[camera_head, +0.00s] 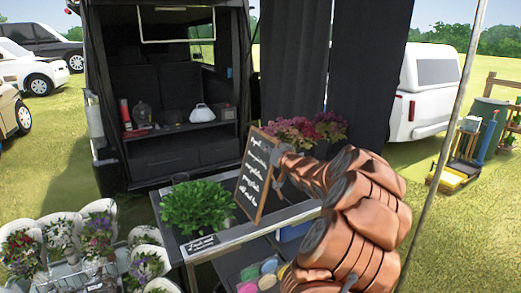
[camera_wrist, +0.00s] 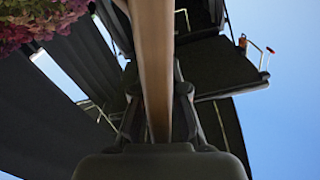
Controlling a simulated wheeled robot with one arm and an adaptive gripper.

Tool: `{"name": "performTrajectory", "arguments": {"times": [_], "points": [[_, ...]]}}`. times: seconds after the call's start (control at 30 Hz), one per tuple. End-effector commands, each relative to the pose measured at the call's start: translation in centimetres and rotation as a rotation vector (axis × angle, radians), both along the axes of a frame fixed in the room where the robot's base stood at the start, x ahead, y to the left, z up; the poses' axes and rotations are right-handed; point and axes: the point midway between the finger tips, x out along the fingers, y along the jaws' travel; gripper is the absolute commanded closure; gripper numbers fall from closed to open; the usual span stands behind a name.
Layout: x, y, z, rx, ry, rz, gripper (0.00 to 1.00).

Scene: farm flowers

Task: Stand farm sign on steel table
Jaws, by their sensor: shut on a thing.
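The farm sign (camera_head: 257,172) is a black chalkboard with white writing and a wooden frame. It is upright and slightly tilted, over the steel table (camera_head: 232,240). I cannot tell whether its lower edge touches the tabletop. My gripper (camera_head: 282,172) is shut on the right side of its frame, and the arm reaches in from the right. In the wrist view the sign's wooden edge (camera_wrist: 153,60) runs between the two fingers of my gripper (camera_wrist: 158,100). My arm hides the right part of the table.
A leafy green plant (camera_head: 195,206) and a small black label (camera_head: 200,243) are on the table left of the sign. Pink flowers (camera_head: 305,130) are behind it. White flower buckets (camera_head: 62,233) stand at left. Coloured items (camera_head: 262,273) lie lower in front. A pole (camera_head: 447,135) rises at right.

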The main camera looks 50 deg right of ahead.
Motion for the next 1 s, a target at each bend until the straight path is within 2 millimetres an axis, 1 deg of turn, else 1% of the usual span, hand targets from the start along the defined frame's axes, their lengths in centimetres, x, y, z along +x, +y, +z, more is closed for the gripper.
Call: {"name": "performTrajectory", "arguments": {"times": [0.03,0.3,0.6,0.8,1.0], "points": [[0.8,-0.3,0.2,-0.001,-0.002,0.003,1.0],[4.0,-1.9,-0.2,0.0,-0.001,0.005,1.0],[7.3,-3.7,-0.5,0.0,-0.001,0.005,1.0],[8.7,-4.6,-0.7,0.001,-0.002,0.005,1.0],[9.2,-4.9,-0.9,0.0,-0.003,0.005,1.0]]}}
